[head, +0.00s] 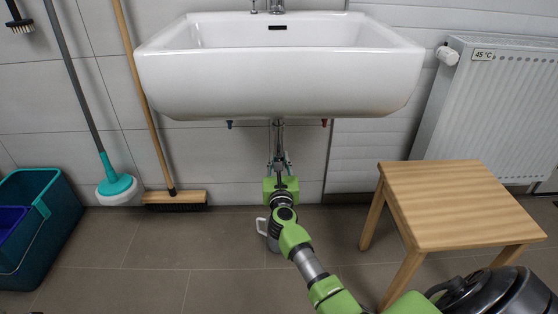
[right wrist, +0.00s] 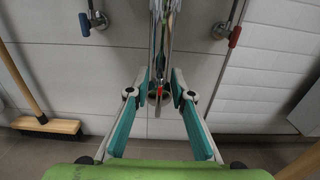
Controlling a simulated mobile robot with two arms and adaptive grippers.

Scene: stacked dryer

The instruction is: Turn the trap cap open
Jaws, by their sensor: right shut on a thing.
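The sink's chrome trap pipe (head: 279,134) hangs down under the white basin. In the right wrist view the chrome trap (right wrist: 163,35) comes down between my fingers. The trap cap (right wrist: 153,98) is at its lower end, largely hidden between the finger pads, with a small red mark showing by it. My right gripper (right wrist: 160,90) is shut on the cap, one teal-lined finger on each side. It also shows in the head view (head: 279,166), under the basin. My left gripper is not in view.
The white basin (head: 280,85) overhangs my right arm. A wooden stool (head: 458,205) stands right, before a radiator (head: 490,105). A broom (head: 175,198), a teal-headed mop (head: 118,187) and a teal bucket (head: 50,235) stand left. A white-handled container (head: 262,226) is partly hidden behind my arm.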

